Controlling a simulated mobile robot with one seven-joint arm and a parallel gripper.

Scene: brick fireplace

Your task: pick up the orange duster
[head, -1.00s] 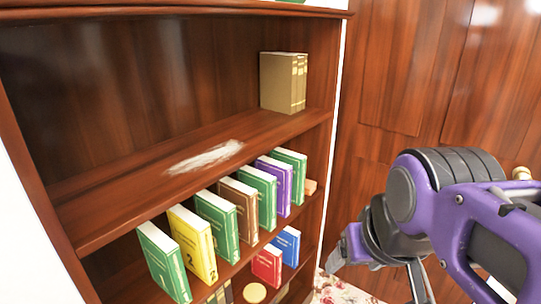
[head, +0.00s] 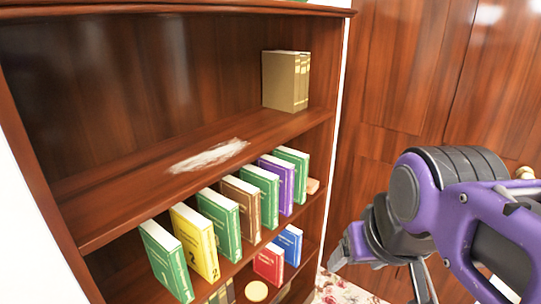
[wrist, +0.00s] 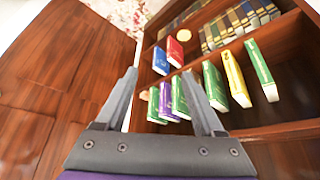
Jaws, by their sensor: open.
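I cannot make out an orange duster in either view. A small tan object (head: 313,186) lies at the right end of the book shelf, mostly hidden behind the books; I cannot tell what it is. My gripper (wrist: 160,74) is open, with nothing between its fingers. In the head view it hangs at the lower right, to the right of the bookcase and apart from it. In the wrist view its two fingers point towards the books, which show upside down.
A wooden bookcase (head: 120,215) fills the left. Its upper shelf has a pale dusty patch (head: 209,156) and tan volumes (head: 286,81). Several coloured books (head: 219,222) stand below, with a red book (head: 268,263) and blue book (head: 288,243) lower. Wood panelling (head: 420,70) is at right.

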